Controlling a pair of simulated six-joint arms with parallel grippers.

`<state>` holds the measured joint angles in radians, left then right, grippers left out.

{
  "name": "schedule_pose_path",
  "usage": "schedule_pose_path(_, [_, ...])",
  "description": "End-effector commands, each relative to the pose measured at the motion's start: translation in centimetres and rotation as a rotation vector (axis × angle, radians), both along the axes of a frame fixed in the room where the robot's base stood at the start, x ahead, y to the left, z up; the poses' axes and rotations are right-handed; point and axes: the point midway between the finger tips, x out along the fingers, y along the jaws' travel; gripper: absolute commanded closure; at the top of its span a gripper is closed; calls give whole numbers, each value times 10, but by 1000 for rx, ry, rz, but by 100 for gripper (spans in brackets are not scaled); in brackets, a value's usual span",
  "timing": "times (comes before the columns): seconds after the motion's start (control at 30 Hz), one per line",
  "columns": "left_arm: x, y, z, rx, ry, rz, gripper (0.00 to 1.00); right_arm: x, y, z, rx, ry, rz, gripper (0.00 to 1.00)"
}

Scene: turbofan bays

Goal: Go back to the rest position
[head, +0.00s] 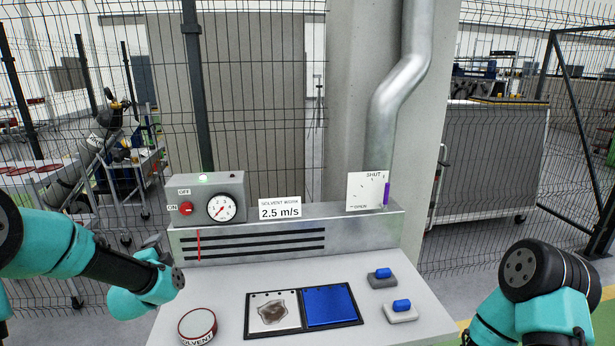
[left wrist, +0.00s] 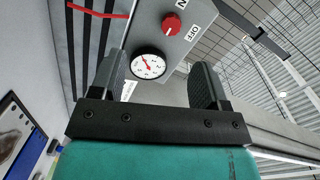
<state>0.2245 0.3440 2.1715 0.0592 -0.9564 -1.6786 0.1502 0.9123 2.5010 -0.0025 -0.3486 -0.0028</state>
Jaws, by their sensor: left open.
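My left arm (head: 105,265) reaches in from the left over the left end of the bench. Its gripper (left wrist: 160,78) is open and empty in the left wrist view, its two fingers well apart with the gauge (left wrist: 149,64) and the red knob (left wrist: 171,22) seen beyond them. In the head view the left fingers are mostly hidden behind the teal wrist. My right arm (head: 535,290) is folded at the lower right, and its gripper cannot be made out.
A grey box (head: 235,188) with red knob and gauge stands on the slotted duct (head: 290,238). The bench holds a round solvent tin (head: 198,325), a tray with a stained plate (head: 274,311) and blue pad (head: 329,304), and two blue-handled blocks (head: 383,278). A SHUT/OPEN plate (head: 366,190) has a purple handle.

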Motion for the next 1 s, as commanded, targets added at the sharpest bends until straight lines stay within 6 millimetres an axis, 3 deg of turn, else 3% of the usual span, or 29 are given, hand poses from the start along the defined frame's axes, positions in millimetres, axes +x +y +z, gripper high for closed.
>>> schedule_pose_path(0.27, [-69, 79, -94, -321, 256, 132, 31, 0, 0, 0, 0, 0, 0, 57])
schedule_pose_path(0.5, [-160, 130, -170, -655, 463, 327, 31, 0, 0, 0, 0, 0, 0, 57])
schedule_pose_path(0.7, [-216, 144, -204, -847, 562, 459, 31, 0, 0, 0, 0, 0, 0, 57])
schedule_pose_path(1.0, [-275, 143, -241, -1067, 664, 617, 31, 0, 0, 0, 0, 0, 0, 57])
